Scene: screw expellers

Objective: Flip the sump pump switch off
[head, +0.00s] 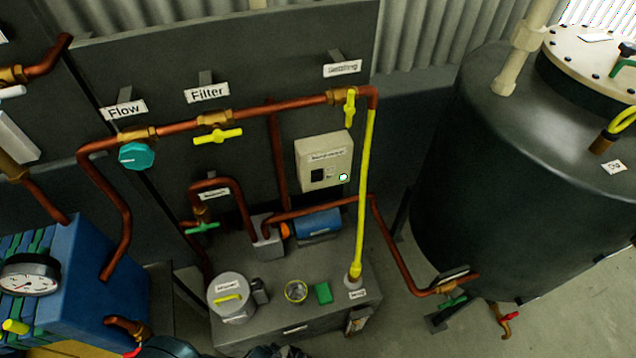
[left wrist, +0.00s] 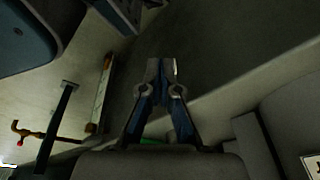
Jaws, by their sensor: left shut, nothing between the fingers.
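A pale control box (head: 325,160) with a blurred label hangs on the dark wall panel in the head view. It has a black switch-like patch (head: 318,175) and a pale round light or button (head: 343,177). A small fitting (head: 358,320) sits on the right side of the grey sump tank (head: 250,337); I cannot tell which switch is the sump pump's, or its position. My left gripper (left wrist: 161,66) is shut and empty in the left wrist view, with no switch clearly visible at its tips. My right gripper is not in view.
Copper pipes (head: 180,127) and a yellow pipe (head: 363,190) run in front of the wall panel. A large dark tank (head: 540,200) stands at right. A blue filter press (head: 90,270) stands at left. A tap (left wrist: 30,131) shows in the left wrist view.

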